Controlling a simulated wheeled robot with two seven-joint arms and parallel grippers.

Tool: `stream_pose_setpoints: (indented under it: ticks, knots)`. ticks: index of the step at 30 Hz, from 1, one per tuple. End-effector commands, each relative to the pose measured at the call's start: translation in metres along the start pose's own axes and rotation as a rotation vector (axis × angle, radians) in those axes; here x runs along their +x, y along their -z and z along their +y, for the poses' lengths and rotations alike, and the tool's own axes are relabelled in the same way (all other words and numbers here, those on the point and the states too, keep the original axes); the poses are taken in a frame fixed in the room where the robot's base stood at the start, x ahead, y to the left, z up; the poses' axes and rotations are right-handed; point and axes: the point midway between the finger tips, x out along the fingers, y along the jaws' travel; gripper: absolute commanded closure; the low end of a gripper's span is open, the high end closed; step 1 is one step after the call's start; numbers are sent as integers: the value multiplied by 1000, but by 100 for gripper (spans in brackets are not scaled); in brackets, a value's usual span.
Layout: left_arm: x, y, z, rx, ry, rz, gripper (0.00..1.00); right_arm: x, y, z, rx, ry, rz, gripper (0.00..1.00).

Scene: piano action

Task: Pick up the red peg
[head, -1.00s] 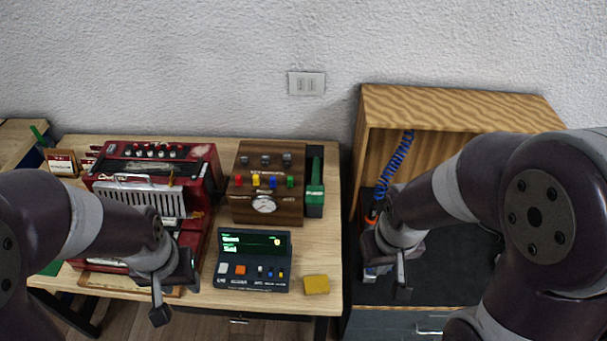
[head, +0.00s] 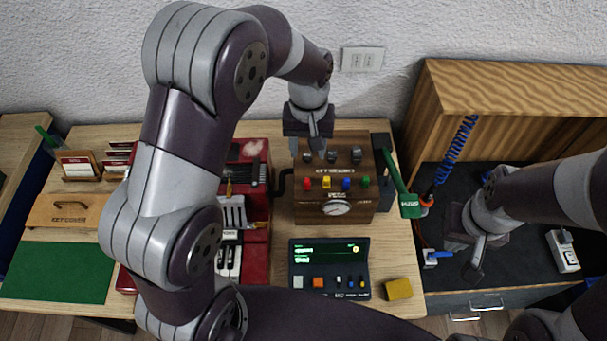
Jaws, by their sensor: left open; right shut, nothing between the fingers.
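The red peg (head: 307,184) stands at the left end of a row of coloured pegs on the front of a wooden box (head: 352,208). A yellow peg (head: 326,182), a blue peg and a green peg are to its right. My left gripper (head: 316,148) is open, pointing down over the back left part of the box. It is behind the red peg in the picture and apart from it. My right gripper (head: 475,262) is shut and empty, low over the dark surface at the right.
A dark console (head: 329,254) and a yellow block (head: 398,289) are in front of the box. A green handle (head: 398,180) leans at its right. The red piano (head: 258,250) is at its left, partly hidden by my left arm. A key cover (head: 65,211) lies far left.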

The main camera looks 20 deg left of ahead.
Motion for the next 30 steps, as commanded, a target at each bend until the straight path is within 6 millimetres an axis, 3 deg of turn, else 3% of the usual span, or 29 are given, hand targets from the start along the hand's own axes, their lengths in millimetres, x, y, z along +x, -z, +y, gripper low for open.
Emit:
stream_pose_setpoints:
  ticks: [6,13,18,27,30]
  knots:
    - [47,1,1,-6,3,-6,51,-9,1,0,0,0,0,100]
    - [76,0,1,-5,2,-4,51,-17,2,0,0,0,0,100]
    - [109,0,1,-5,1,-3,51,-26,3,0,0,0,1,100]
    - [119,1,1,-4,0,1,51,-25,3,0,0,0,0,100]
    - [119,1,1,-4,0,1,84,-25,3,0,0,0,0,100]
